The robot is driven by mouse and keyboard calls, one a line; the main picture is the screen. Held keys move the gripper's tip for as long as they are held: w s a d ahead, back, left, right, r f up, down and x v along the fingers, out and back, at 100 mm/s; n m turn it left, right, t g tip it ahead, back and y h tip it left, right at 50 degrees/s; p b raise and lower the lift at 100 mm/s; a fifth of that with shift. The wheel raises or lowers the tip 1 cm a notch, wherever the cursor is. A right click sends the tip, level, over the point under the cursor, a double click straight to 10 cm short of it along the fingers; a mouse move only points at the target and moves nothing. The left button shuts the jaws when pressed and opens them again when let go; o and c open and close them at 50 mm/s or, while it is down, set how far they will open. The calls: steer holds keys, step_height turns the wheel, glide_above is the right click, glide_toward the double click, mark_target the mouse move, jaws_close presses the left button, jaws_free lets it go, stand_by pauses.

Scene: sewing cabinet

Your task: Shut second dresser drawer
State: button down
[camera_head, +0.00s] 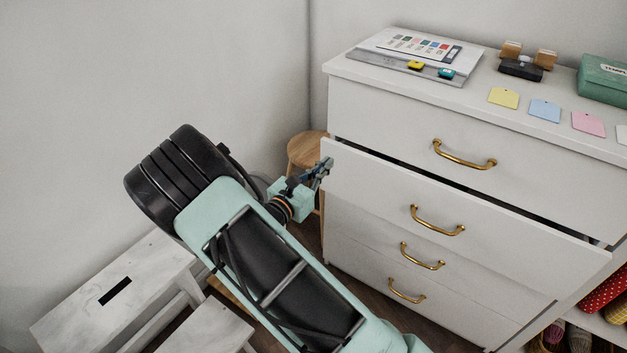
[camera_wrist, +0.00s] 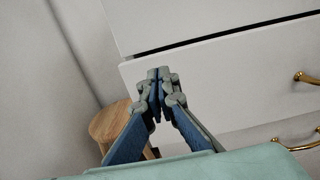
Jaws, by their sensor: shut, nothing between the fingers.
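The white dresser (camera_head: 400,115) has several drawers with brass handles. Its second drawer from the top (camera_head: 370,185) is pulled out, with a dark gap above its front. It also shows in the wrist view (camera_wrist: 235,80). That drawer's handle (camera_head: 437,222) is at the middle of its front. My gripper (camera_head: 325,166) is shut and empty, close to the upper left corner of the second drawer's front. In the wrist view my gripper's fingertips (camera_wrist: 158,74) overlap the drawer's left edge. I cannot tell whether they touch it.
A round wooden stool (camera_head: 307,145) stands in the corner behind my gripper. A white step stool (camera_head: 130,295) is at the lower left. On the dresser top lie a colour chart (camera_head: 415,48), coloured tags (camera_head: 545,110) and a green box (camera_head: 604,80). Baskets of yarn are at the lower right.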

mark_target(340, 149)
steer(key=shift+b+x, duration=0.55)
steer(key=shift+x, duration=1.85)
steer(key=x, duration=0.4)
steer(key=shift+w, duration=0.1)
steer(key=shift+r, duration=0.1)
